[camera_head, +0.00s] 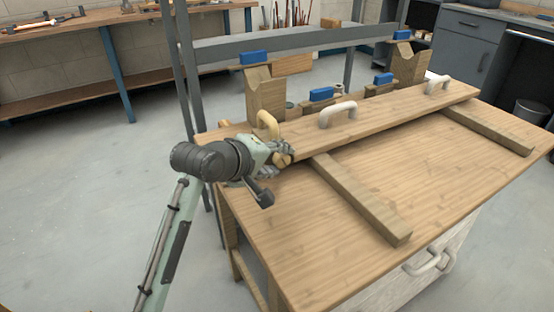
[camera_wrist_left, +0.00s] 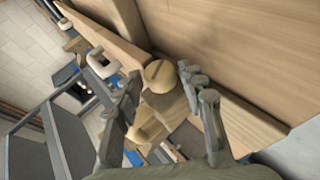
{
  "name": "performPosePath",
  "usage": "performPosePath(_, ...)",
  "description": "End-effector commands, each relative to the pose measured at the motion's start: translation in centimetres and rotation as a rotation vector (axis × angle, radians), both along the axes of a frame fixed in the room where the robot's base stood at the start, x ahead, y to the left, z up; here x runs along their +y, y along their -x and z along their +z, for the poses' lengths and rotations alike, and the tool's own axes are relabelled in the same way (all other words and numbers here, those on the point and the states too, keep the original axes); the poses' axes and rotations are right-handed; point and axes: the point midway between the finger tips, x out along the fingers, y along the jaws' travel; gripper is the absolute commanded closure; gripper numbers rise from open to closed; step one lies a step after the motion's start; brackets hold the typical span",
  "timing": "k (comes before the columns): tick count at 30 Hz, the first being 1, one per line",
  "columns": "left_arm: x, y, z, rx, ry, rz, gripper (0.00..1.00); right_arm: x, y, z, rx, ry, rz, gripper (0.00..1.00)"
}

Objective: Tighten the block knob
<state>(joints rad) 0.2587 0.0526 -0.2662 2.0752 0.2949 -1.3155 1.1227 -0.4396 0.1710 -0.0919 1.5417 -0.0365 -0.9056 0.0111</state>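The block knob (camera_wrist_left: 160,75) is a round, light wooden knob with a slot across its face, by the near left end of the long board (camera_head: 385,112). In the head view the knob (camera_head: 281,159) shows partly, right at my left gripper (camera_head: 276,163). In the left wrist view my left gripper (camera_wrist_left: 165,98) has its fingers spread, one on each side of the knob and apart from each other. I cannot tell whether either finger touches it. My right gripper is in neither view.
White handles (camera_head: 337,113) sit on the board. V-notched wooden blocks (camera_head: 266,95) and blue pieces (camera_head: 321,94) lie behind it. A wooden batten (camera_head: 361,198) crosses the workbench (camera_head: 320,255), whose front is clear.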

Motion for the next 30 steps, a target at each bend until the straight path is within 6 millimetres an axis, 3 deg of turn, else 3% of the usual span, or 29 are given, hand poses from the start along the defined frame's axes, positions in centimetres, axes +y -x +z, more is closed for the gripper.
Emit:
performPosePath(10, 0.5, 0.7, 0.6, -0.002, 0.001, 0.000, 0.60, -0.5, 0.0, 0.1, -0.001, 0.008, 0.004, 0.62)
performPosePath(24, 4.2, 7.4, 5.5, -0.003, 0.000, 0.001, 0.60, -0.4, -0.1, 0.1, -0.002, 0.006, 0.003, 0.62)
performPosePath(30, 4.9, 8.7, 6.4, 0.000, 0.000, 0.000, 0.60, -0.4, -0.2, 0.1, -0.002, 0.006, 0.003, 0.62)
